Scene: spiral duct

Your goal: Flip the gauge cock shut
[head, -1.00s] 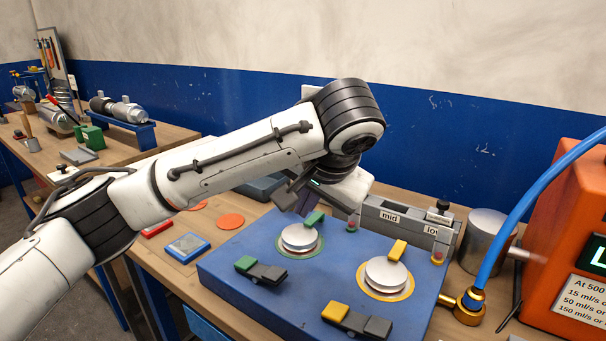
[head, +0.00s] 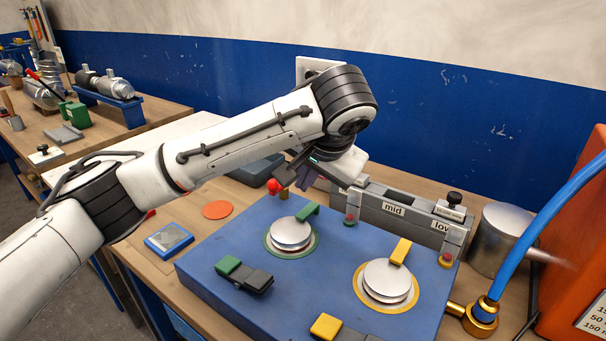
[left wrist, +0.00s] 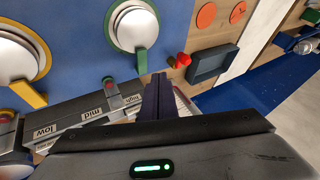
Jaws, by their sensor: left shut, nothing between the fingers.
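A small red-handled fitting with a brass stem (head: 273,187) stands at the back edge of the blue panel box (head: 215,270); I take it for the gauge cock, though no label shows. It also shows in the left wrist view (left wrist: 183,59), just right of my fingers. My left gripper (head: 308,180) is shut and empty, above the back of the box. In the left wrist view its dark fingers (left wrist: 157,82) point toward the green lever (left wrist: 142,62) by a silver disc (left wrist: 133,27), close to the red handle; contact cannot be told. My right gripper is not in view.
A yellow lever (head: 400,251) sits by a second silver disc (head: 388,280). Green-black (head: 244,274) and yellow-black (head: 335,328) toggles lie in front. A grey labelled block (head: 385,212) stands behind the box. A blue hose (head: 530,215) rises at right.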

